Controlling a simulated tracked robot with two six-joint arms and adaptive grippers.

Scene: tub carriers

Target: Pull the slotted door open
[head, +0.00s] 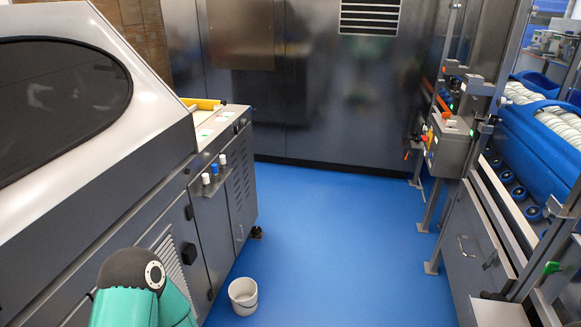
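On the grey machine at the left, a narrow door (241,200) at the far end of its front has small dark slots in its upper part. A thin upright handle shows low on it, and the door looks shut. Nearer to me, another grey front panel (172,225) has a light louvred grille (172,266) and a black latch (190,253) at its right edge; it also looks shut. I cannot tell which one is the slotted door. A teal link of my arm covers the lower left. Neither gripper is in view.
A white bucket (243,296) stands on the blue floor (335,235) near the left machine. A metal frame with a control box (449,147) and a blue tub carrier (535,130) stands at the right. The middle floor is clear up to the steel wall (330,110).

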